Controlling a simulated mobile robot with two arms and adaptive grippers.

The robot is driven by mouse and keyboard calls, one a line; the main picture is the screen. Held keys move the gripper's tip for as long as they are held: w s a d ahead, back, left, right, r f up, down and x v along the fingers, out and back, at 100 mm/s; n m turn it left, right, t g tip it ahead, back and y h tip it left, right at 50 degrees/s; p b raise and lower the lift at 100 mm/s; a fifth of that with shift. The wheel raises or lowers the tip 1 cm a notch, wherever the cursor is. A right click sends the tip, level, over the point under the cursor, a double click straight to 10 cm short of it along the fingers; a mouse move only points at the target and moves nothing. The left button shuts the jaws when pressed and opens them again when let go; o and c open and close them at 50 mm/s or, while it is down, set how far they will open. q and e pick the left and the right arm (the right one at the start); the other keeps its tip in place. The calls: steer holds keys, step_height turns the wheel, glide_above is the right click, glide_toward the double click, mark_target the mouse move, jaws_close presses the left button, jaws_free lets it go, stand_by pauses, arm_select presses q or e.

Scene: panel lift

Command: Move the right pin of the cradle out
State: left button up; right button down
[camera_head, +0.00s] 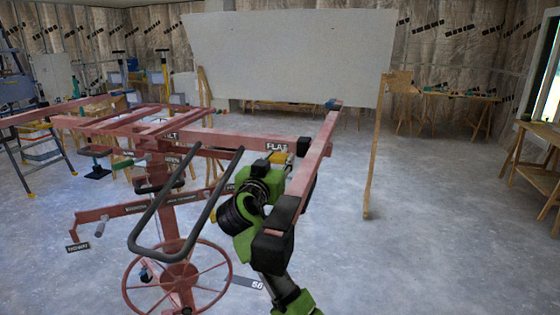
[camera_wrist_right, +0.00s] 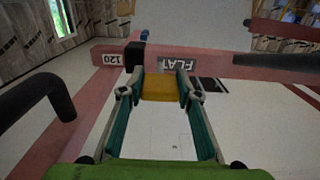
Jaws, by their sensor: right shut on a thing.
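The lift's red cradle (camera_head: 230,143) spans the left and middle of the head view, with a red crossarm (camera_head: 318,150) running toward me at its right end. Beside the "FLAT" label (camera_head: 277,147) is the yellow pin (camera_head: 291,158), mostly hidden behind my gripper. My right gripper (camera_head: 283,157) reaches up to it. In the right wrist view, the fingers (camera_wrist_right: 161,84) are closed on the sides of the yellow pin (camera_wrist_right: 160,90), just below the "FLAT" label (camera_wrist_right: 177,65). The pin's inner end is hidden. My left gripper is not in view.
A large pale panel (camera_head: 290,55) stands behind, with a wooden prop (camera_head: 372,150) at its right. A dark bent handle (camera_head: 160,252) and a red wheel (camera_head: 178,278) are left of my arm.

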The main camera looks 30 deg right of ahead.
steer(key=c, duration=1.5)
jaws_free()
steer(key=shift+d, duration=0.1)
steer(key=v, duration=1.2)
